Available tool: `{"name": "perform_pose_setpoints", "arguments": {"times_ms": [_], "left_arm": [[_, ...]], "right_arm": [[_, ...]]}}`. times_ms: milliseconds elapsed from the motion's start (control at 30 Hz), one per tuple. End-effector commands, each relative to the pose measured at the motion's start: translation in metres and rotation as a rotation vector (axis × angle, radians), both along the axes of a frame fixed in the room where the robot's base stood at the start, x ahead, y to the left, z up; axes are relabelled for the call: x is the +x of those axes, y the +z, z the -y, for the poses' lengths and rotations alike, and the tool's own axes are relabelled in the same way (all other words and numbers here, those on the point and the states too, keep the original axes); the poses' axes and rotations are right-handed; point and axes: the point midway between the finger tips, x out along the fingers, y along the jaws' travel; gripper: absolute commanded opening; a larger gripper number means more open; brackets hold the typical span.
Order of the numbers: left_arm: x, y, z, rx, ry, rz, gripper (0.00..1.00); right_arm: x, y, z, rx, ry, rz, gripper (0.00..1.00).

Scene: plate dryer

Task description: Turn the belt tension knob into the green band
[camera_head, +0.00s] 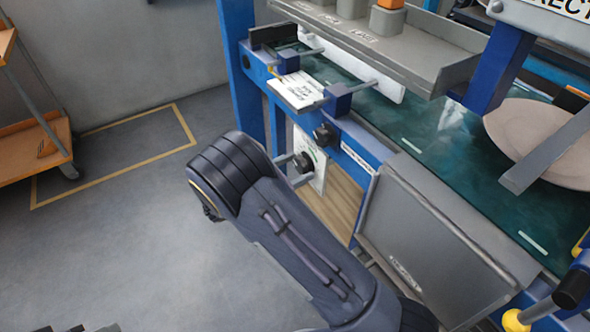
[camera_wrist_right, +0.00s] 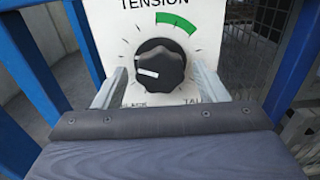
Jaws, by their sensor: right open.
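The belt tension knob (camera_wrist_right: 160,62) is black and round, on a white dial panel (camera_wrist_right: 112,14) marked TENSION. Its white pointer mark faces left and slightly down, outside the green band (camera_wrist_right: 177,21) at the dial's upper right. The knob also shows in the head view (camera_head: 304,162), below the blue machine frame. My right gripper (camera_wrist_right: 159,68) is open, with one finger on each side of the knob. Small gaps show between fingers and knob. The lower dial lettering is partly hidden by my gripper. My left gripper is not in view.
Another black knob (camera_head: 326,134) sits on the blue frame (camera_head: 357,150) just above. A grey hinged-looking panel (camera_head: 425,250) stands right of my right arm. The green belt (camera_head: 450,150) carries a plate (camera_head: 535,135). The floor (camera_head: 120,240) to the left is clear.

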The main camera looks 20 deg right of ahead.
Motion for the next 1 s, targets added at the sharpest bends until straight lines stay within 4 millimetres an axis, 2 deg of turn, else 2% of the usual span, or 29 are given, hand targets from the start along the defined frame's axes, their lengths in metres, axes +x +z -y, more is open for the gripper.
{"name": "perform_pose_setpoints", "arguments": {"times_ms": [233, 500, 600, 1000], "left_arm": [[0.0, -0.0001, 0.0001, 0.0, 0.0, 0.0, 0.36], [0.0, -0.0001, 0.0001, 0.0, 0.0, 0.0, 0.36], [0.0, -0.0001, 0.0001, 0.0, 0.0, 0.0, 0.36], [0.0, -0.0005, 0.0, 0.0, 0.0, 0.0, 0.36]], "right_arm": [[0.0001, 0.0001, 0.0015, 0.001, 0.0, 0.0, 0.66], [0.0001, 0.0, 0.0013, 0.001, -0.001, 0.001, 0.32], [0.0001, 0.0, 0.0012, 0.001, 0.0, 0.001, 0.22], [0.0003, -0.0006, 0.0007, 0.015, 0.0, 0.093, 0.22]]}}
